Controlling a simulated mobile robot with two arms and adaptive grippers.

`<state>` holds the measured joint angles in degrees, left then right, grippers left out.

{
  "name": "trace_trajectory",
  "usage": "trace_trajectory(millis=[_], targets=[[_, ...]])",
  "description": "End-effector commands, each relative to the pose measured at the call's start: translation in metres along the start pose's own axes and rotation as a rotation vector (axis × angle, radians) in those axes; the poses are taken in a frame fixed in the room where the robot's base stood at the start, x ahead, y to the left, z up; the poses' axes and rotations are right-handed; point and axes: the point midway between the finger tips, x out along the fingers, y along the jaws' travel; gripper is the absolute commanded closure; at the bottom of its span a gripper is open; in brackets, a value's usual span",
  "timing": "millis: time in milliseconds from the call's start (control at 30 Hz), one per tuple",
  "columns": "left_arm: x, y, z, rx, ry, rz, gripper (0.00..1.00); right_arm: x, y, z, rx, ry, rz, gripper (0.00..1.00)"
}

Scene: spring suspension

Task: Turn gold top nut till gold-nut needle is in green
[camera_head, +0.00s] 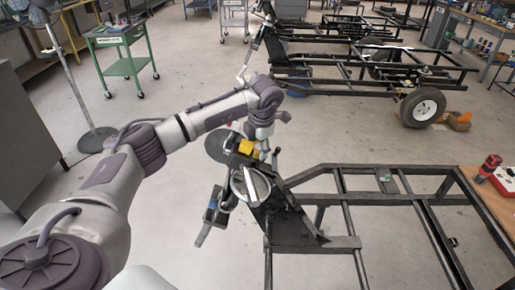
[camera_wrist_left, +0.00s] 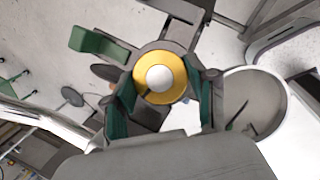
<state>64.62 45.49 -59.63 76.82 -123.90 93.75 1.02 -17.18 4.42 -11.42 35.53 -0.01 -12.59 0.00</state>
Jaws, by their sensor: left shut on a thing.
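The gold top nut (camera_wrist_left: 178,82), a gold ring around a white rounded centre, sits between the green-padded fingers of my left gripper (camera_wrist_left: 163,98). The gripper is shut on it. In the head view a yellow-gold part (camera_head: 246,147) shows beside the gripper, at the top of the suspension assembly. A round dial (camera_wrist_left: 254,103) with a pale face and a thin dark needle stands right of the nut in the wrist view. A round dial (camera_head: 250,186) also shows below the gold part in the head view. My right gripper is not in view.
A dark grey disc (camera_head: 228,147) stands close to the left of the gold part. A black frame (camera_head: 345,242) extends to the right. A wooden bench (camera_head: 497,207) with a red tool (camera_head: 489,168) is at the right edge. Floor left of the assembly is clear.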

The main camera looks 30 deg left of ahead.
Motion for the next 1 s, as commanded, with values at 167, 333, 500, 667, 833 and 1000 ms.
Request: trace_trajectory(millis=[167, 333, 500, 667, 833, 1000], targets=[[0.001, -0.001, 0.000, -0.114, -0.001, 0.048, 0.78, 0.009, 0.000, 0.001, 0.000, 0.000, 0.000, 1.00], [0.001, -0.001, 0.000, -0.193, 0.000, 0.079, 0.78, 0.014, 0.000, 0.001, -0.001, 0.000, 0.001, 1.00], [0.000, -0.001, 0.000, -0.240, 0.000, 0.097, 0.78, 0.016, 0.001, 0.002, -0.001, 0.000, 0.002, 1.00], [-0.001, -0.001, 0.000, -0.260, 0.000, 0.104, 0.78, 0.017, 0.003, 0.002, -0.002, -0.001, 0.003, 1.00], [-0.001, -0.001, 0.000, -0.263, 0.000, 0.105, 0.78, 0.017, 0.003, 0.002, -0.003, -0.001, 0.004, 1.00], [-0.001, -0.001, 0.001, -0.262, 0.000, 0.105, 0.78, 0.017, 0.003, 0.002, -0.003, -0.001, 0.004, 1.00]])
